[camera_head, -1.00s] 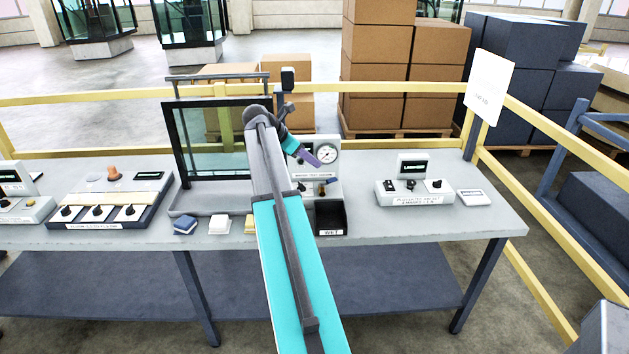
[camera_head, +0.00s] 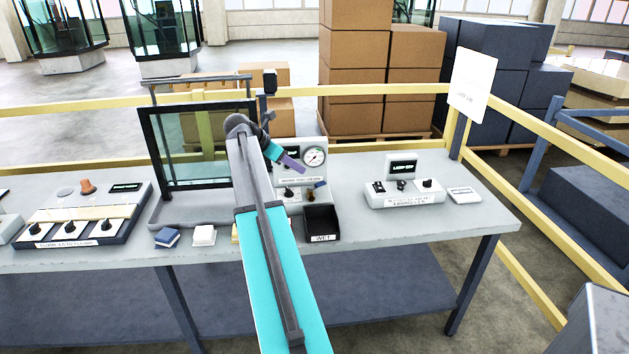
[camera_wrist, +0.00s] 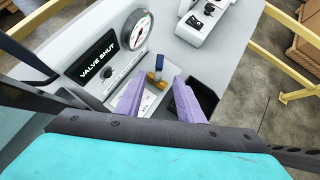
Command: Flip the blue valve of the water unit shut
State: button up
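The water unit (camera_head: 288,171) stands on the bench, a pale box with a round gauge (camera_head: 314,156). Its display (camera_wrist: 97,60) reads "VALVE SHUT" in the wrist view. The valve's blue lever (camera_wrist: 159,62) sits on a brass body (camera_wrist: 154,77) on the unit's lower front part. The lever also shows in the head view (camera_head: 320,184). My gripper (camera_wrist: 157,92) is open, with its two purple fingers apart and nothing between the tips. The valve appears just beyond the fingertips, between them in the picture; contact cannot be told. In the head view my gripper (camera_head: 292,164) is in front of the unit's panel.
A black bin (camera_head: 322,222) labelled "WET" stands right of the unit's front. A framed glass pane (camera_head: 200,150) stands to the left. Sponge-like blocks (camera_head: 204,236) lie along the front edge. Another control box (camera_head: 404,195) is to the right, with bare bench between.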

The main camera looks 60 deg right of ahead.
aim_at(321, 182)
jog(key=p+x, duration=0.1)
jog(key=x, duration=1.2)
jog(key=shift+f+p, duration=0.1)
jog(key=shift+p, duration=0.25)
grip_shut()
